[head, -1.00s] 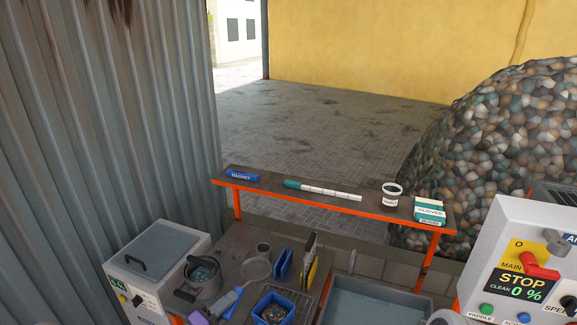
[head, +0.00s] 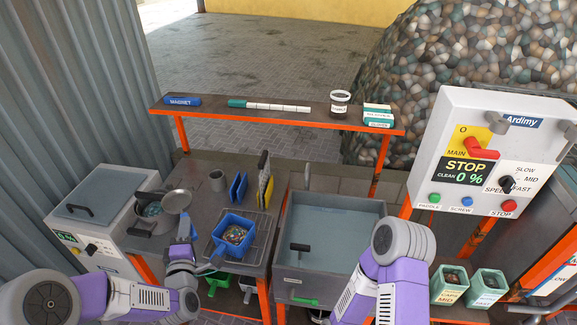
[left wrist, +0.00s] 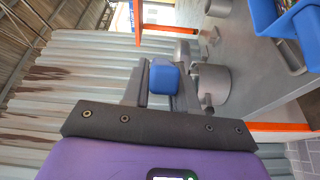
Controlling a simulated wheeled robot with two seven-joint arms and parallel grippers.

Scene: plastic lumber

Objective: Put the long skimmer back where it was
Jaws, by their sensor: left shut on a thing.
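My left gripper (head: 184,232) points away over the left part of the work table. In the left wrist view its two dark fingers (left wrist: 163,90) are closed on a blue handle (left wrist: 163,74). This appears to be the handle of the long skimmer, whose round grey head (head: 177,201) shows just beyond the gripper, at the right side of the grey pot (head: 150,212). The arm and fingers hide most of the shaft. I cannot tell whether the head touches the pot. My right arm reaches in at lower right, with its gripper out of frame.
A blue bin (head: 232,236) of flakes stands on a wire rack right of the gripper. A grey cup (head: 217,180) and blue and yellow upright pieces stand behind. A grey water tub (head: 330,225) is further right. A shelf (head: 220,118) runs across the back.

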